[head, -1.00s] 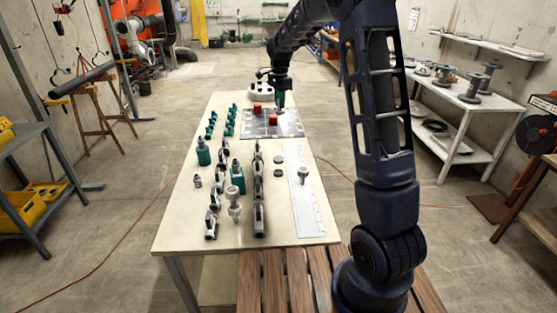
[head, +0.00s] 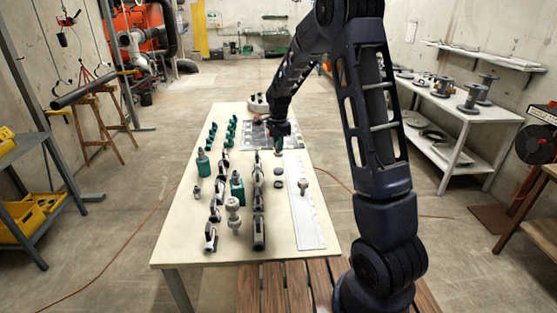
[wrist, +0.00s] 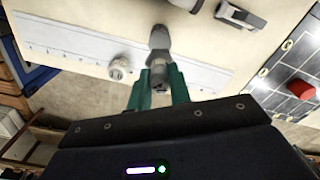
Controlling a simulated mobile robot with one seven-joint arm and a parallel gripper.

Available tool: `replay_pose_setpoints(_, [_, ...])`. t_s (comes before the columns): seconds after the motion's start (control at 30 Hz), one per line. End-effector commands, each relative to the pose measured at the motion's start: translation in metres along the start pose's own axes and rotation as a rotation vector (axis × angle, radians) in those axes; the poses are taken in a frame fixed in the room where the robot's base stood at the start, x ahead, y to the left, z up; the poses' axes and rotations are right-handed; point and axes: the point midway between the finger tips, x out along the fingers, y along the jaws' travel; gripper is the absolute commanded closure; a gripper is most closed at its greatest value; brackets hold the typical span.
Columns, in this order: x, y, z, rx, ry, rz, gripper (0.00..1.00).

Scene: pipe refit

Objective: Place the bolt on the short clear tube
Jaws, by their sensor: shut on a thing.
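My gripper (head: 279,148) is over the right half of the table, above the small round pieces. In the wrist view its green fingers (wrist: 158,92) are shut on a small grey metal piece, which looks like the bolt (wrist: 158,72). The fingers partly hide it. Another grey round piece (wrist: 159,38) shows just beyond it; I cannot tell whether they touch. I cannot make out the short clear tube for certain. A pale knobbed piece (head: 302,186) stands on the white ruler-like strip (head: 311,226), and also shows in the wrist view (wrist: 121,68).
A patterned plate with a red block (wrist: 301,88) lies at the far end. The table's left front is clear.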

Motion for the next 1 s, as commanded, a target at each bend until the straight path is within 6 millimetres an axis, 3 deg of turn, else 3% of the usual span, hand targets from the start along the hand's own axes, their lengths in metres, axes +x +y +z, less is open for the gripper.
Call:
replay_pose_setpoints(0.1, [0.019,0.001,0.000,0.000,-0.001,0.002,1.00])
replay_pose_setpoints(0.37, [0.034,0.000,0.000,0.000,0.000,0.000,1.00])
replay_pose_setpoints(0.67, [0.071,0.000,0.000,0.000,0.000,0.002,1.00])
replay_pose_setpoints(1.0, [0.074,0.000,0.000,-0.001,0.000,0.000,1.00])
